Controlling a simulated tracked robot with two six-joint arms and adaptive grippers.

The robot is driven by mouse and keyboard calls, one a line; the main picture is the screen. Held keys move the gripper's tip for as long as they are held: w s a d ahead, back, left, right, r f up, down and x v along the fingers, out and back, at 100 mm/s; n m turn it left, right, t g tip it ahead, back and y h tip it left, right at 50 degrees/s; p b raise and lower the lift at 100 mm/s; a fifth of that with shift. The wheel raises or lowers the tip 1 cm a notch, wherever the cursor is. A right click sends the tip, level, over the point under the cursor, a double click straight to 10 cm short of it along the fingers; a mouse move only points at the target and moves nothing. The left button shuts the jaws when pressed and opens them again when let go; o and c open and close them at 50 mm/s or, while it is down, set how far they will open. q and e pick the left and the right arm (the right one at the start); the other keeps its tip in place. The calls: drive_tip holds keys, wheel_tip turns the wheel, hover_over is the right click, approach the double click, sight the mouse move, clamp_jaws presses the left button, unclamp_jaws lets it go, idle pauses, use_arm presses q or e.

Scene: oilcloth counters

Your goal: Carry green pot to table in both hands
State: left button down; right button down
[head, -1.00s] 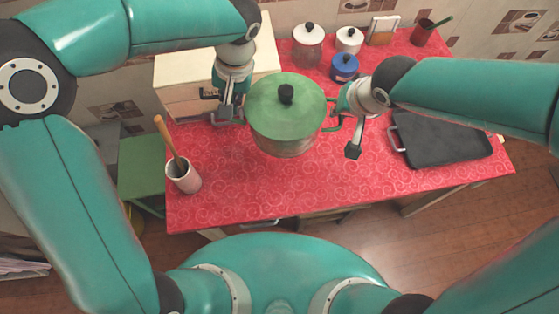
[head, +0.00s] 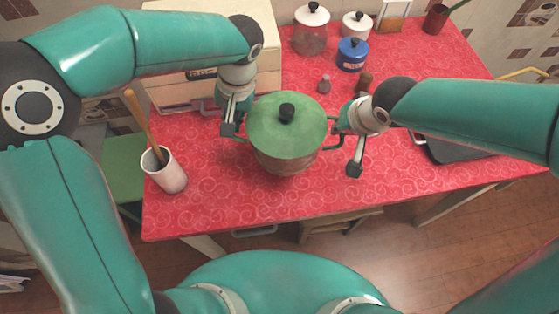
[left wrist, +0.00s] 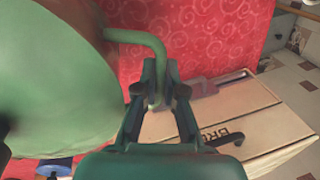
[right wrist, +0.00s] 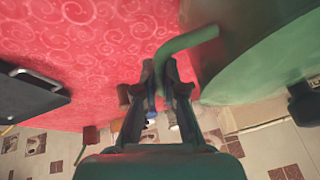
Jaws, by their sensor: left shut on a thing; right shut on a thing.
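The green pot (head: 287,135) has a green lid with a black knob and sits between my two grippers over the red-covered table (head: 250,205). My left gripper (head: 234,125) is shut on the pot's left handle; the left wrist view shows the green handle (left wrist: 150,42) running between the fingers (left wrist: 157,95). My right gripper (head: 350,150) is shut on the right handle; the right wrist view shows that handle (right wrist: 185,42) between the fingers (right wrist: 165,85). The pot looks upright. Whether its base touches the cloth cannot be told.
A crock with wooden utensils (head: 165,172) stands at the front left. A bread box (head: 205,50) is behind my left gripper. A black tray (head: 450,150) lies right. Cloth in front is clear.

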use_arm(q)
drive_tip(key=shift+f, duration=0.3)
use_arm(e)
drive_tip(key=shift+f, duration=0.3)
